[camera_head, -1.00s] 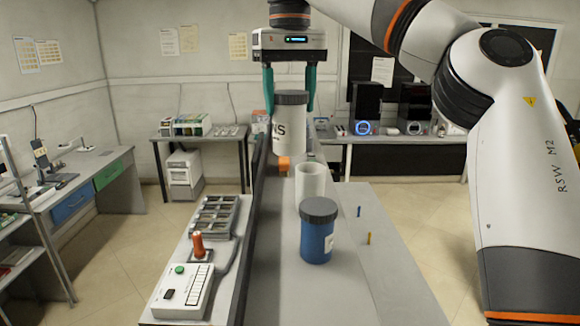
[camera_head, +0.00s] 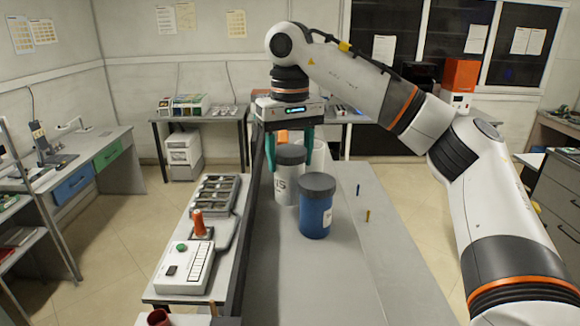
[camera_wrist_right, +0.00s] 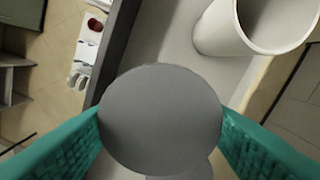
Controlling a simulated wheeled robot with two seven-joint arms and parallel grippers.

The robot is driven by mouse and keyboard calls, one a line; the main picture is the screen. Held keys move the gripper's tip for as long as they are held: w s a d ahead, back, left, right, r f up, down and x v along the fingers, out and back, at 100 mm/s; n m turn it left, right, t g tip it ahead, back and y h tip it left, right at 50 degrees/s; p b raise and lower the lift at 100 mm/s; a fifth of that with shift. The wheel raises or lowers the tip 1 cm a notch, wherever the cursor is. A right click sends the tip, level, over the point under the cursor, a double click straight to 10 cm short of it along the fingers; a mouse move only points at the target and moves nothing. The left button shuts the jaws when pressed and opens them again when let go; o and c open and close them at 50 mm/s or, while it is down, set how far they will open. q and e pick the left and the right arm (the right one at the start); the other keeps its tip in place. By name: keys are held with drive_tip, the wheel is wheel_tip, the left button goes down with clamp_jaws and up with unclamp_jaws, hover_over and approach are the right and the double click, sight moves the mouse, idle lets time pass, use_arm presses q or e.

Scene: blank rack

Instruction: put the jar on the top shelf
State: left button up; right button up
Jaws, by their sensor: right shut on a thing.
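A white jar with a grey lid and dark lettering (camera_head: 286,186) is in my right gripper (camera_head: 290,150). The gripper's teal fingers are shut on it near the lid. The jar looks upright, at or just above the grey counter (camera_head: 340,285); I cannot tell whether it touches. In the right wrist view its round grey lid (camera_wrist_right: 160,118) sits between the fingers. A blue jar with a dark lid (camera_head: 316,212) stands on the counter in front and to the right of it, close by. My left gripper is not in view. I cannot make out which shelf is the top shelf.
A white open cylinder (camera_wrist_right: 225,30) stands near the held jar in the wrist view. A low dark wall (camera_head: 251,210) runs along the counter's left side. Beyond it are a grey tray (camera_head: 216,192) and a white control box (camera_head: 185,268). Small pegs stand to the right.

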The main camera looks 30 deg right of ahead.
sight(290, 168)
drive_tip(key=shift+d+f, duration=0.1)
drive_tip(key=shift+f, duration=1.3)
drive_tip(key=o, duration=1.2)
drive_tip(key=shift+f, duration=0.1)
drive_tip(key=shift+o, duration=0.2)
wheel_tip(290, 168, up, 12)
drive_tip(key=shift+r, duration=0.15)
